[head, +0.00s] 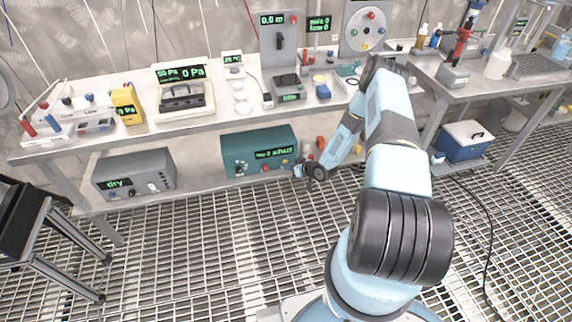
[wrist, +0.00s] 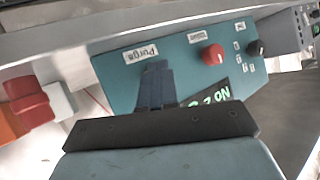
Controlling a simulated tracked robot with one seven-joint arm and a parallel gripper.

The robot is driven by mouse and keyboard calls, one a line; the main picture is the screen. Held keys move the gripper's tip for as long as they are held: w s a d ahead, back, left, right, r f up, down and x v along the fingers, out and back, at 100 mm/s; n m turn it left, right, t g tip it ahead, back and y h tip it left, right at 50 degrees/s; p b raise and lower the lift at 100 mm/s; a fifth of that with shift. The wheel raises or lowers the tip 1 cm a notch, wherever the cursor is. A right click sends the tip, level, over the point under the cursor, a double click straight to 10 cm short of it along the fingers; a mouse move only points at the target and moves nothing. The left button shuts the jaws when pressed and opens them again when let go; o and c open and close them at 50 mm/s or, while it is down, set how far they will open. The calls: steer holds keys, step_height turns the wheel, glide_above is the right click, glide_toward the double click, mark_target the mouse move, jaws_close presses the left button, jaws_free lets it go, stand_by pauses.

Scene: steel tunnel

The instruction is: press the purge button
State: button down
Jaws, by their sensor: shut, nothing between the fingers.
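The teal box (head: 240,143) sits on the shelf under the bench in the head view, with a green-lit display on its front. In the wrist view the teal box (wrist: 118,85) fills the middle, turned about in the picture. A white label reading "Purge" (wrist: 141,53) is on its face. My gripper (wrist: 155,72) is shut and empty, its fingertips right beside that label. They cover the spot by the label, so the purge button itself is hidden. I cannot tell whether the tips touch the face. My gripper also shows in the head view (head: 300,168), at the box's right end.
In the wrist view a red knob (wrist: 212,55) and a black knob (wrist: 254,48) are on the same face. Red and orange items (wrist: 28,100) lie close at left. A grey "dry" box (head: 134,174) stands left on the shelf. The bench top hangs above.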

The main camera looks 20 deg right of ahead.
steer(key=shift+s, duration=0.1)
stand_by(0.4)
steer(key=shift+s, duration=0.65)
steer(key=shift+s, duration=0.1)
steer(key=shift+s, duration=2.4)
